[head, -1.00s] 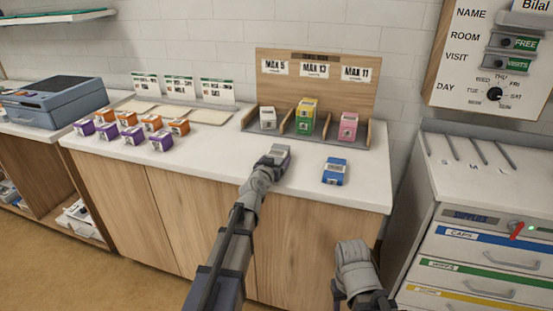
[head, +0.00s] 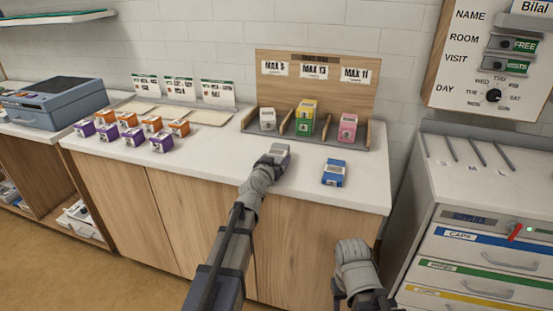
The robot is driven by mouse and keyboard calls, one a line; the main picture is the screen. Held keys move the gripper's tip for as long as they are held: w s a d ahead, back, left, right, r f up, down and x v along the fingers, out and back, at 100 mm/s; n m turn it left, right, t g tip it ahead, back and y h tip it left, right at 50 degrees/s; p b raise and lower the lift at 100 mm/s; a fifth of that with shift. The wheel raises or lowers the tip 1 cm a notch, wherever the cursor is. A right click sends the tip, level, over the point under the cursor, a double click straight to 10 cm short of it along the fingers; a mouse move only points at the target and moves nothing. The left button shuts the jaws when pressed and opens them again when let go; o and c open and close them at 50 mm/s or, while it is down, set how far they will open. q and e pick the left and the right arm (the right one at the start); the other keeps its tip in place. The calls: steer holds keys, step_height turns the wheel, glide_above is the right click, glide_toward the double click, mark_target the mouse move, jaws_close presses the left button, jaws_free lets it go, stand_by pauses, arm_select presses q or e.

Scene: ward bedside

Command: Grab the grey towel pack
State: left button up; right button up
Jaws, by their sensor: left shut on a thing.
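The grey towel pack (head: 280,149), with a pale label on top, is at the tip of my left arm in the head view, over the front of the white counter. My left gripper (head: 273,158) is shut on it, and its fingers are mostly hidden behind the wrist. I cannot tell whether the pack still touches the counter. Part of my right arm shows at the bottom right, but its gripper does not show.
A wooden divided rack (head: 317,78) behind holds a whitish pack (head: 268,119), a stacked yellow pack (head: 307,108) and green pack (head: 304,127), and a pink pack (head: 347,129). A blue pack (head: 334,172) lies right of my gripper. Purple and orange packs stand left; the counter between is clear.

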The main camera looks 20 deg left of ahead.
mark_target(277, 152)
arm_select(q)
step_height(277, 152, up, 9)
steer(key=p, duration=0.8)
